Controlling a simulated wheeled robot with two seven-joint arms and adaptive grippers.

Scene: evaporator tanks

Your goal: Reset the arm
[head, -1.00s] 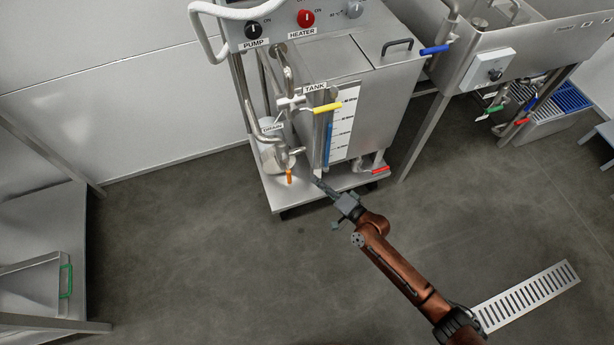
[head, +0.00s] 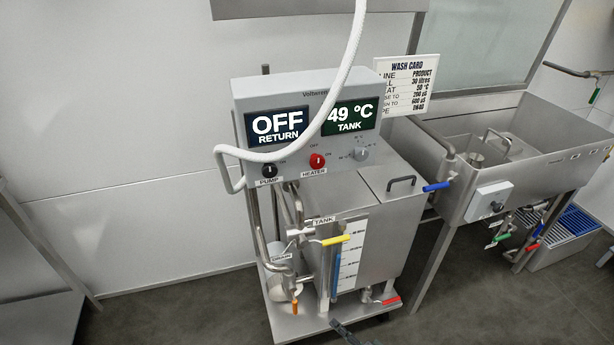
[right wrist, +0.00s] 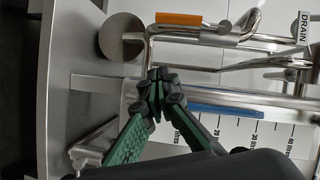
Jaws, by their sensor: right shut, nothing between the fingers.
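My right gripper (head: 337,324) shows only in part at the bottom edge of the head view, just in front of the cart's lower shelf. In the right wrist view, its dark green and black fingers (right wrist: 158,82) are together with nothing between them. They show in front of the tank's (head: 379,238) pipework and level scale. I cannot tell whether they touch any of it. Most of my right arm is out of the head view. My left gripper is not in view.
The control panel (head: 303,133) reads OFF for RETURN and 49 °C for TANK. A steel sink (head: 525,165) stands right. Some floor is clear at lower right.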

